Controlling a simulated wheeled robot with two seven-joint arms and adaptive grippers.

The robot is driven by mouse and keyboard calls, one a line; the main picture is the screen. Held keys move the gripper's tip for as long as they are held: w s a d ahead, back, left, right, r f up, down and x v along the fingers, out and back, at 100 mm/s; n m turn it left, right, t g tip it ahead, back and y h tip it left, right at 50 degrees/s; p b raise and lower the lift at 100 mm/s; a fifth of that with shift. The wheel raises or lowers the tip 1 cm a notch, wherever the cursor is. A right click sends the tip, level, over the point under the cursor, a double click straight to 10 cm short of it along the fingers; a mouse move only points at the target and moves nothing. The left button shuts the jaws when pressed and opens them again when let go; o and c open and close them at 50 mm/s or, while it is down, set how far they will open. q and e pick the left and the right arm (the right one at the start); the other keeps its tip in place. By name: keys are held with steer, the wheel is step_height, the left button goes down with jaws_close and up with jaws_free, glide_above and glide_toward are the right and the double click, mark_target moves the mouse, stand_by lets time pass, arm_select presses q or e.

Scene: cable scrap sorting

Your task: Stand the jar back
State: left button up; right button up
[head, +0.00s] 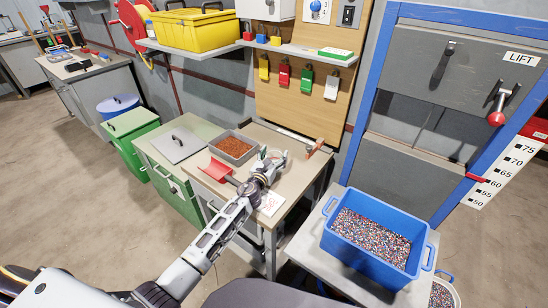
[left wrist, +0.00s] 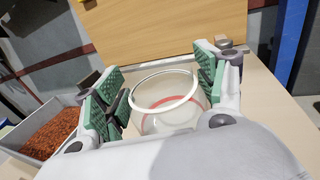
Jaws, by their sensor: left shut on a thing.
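The jar is clear round glass with a wide open mouth; it shows in the left wrist view (left wrist: 165,103). A reddish band shows through its glass. My left gripper (head: 272,157) is over the work bench (head: 300,187) and also shows in the left wrist view (left wrist: 163,92). Its green-padded fingers stand on either side of the jar, shut on it. The jar looks about upright, mouth up. In the head view the jar is mostly hidden by the gripper. I cannot tell whether its base touches the bench. My right gripper is not in view.
A grey tray (head: 221,157) of orange-brown granules sits left of the gripper, with a red scoop (head: 215,170) near it. A marked sheet (head: 270,203) lies at the bench front. A blue crate (head: 341,249) of mixed granules stands on the right. A wooden padlock board (head: 300,105) rises behind.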

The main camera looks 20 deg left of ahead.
arm_select(q)
steer(key=shift+f, duration=0.1)
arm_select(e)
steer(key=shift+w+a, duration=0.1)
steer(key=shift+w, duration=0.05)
arm_select(q)
steer(key=o, duration=1.1)
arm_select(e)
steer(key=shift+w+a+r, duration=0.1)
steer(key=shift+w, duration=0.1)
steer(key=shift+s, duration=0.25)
arm_select(q)
steer(key=shift+s, duration=0.45)
steer(key=shift+s+a, duration=0.1)
steer(key=shift+s, duration=0.95)
steer(key=shift+s+a, duration=0.1)
steer(key=shift+s, duration=1)
steer(key=shift+s+a, duration=0.15)
steer(key=shift+s, duration=1.25)
steer(key=shift+s+a, duration=0.1)
steer(key=shift+s, duration=1.9)
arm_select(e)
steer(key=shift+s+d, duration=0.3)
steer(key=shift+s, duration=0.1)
